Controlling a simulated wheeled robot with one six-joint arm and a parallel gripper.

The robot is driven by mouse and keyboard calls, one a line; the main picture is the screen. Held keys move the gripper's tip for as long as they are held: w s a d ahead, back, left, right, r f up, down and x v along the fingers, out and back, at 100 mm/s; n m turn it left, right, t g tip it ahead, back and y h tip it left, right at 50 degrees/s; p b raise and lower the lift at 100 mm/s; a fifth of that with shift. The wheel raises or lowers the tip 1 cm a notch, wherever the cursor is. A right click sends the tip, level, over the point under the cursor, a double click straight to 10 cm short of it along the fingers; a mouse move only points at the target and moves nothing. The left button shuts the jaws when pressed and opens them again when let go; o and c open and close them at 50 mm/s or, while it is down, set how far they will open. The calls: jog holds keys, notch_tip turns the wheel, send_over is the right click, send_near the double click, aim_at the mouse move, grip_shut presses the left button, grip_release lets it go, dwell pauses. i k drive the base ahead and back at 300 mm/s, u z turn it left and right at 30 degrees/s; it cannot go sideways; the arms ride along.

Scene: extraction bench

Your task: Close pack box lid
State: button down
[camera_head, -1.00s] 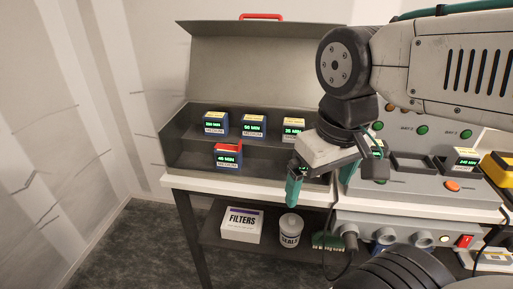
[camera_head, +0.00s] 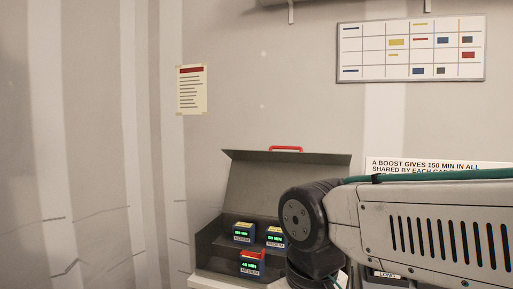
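The pack box (camera_head: 212,249) is a dark grey case at the lower middle of the head view, on the light bench edge. Its lid (camera_head: 270,188) stands open, leaning back, with a red handle (camera_head: 286,149) on its top edge. Inside are blue packs with green displays: two at the back, (camera_head: 243,232) and (camera_head: 275,237), and a red-topped one (camera_head: 252,263) in front. My arm covers the box's right side. My gripper is out of view, hidden behind my arm or below the picture's edge.
A red-headed notice (camera_head: 191,90) and a white planner board (camera_head: 411,48) hang on the wall. A sign (camera_head: 440,164) about a boost is partly behind my arm. The bench top (camera_head: 205,283) shows only at the bottom. The space left of the box is free.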

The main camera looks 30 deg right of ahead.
aim_at(258, 180)
jog(key=u, duration=4.05)
jog(key=i, duration=0.1)
jog(key=z, duration=3.25)
jog(key=i, duration=0.75)
jog(key=z, duration=0.7)
jog(key=i, duration=0.55)
jog(key=z, duration=0.7)
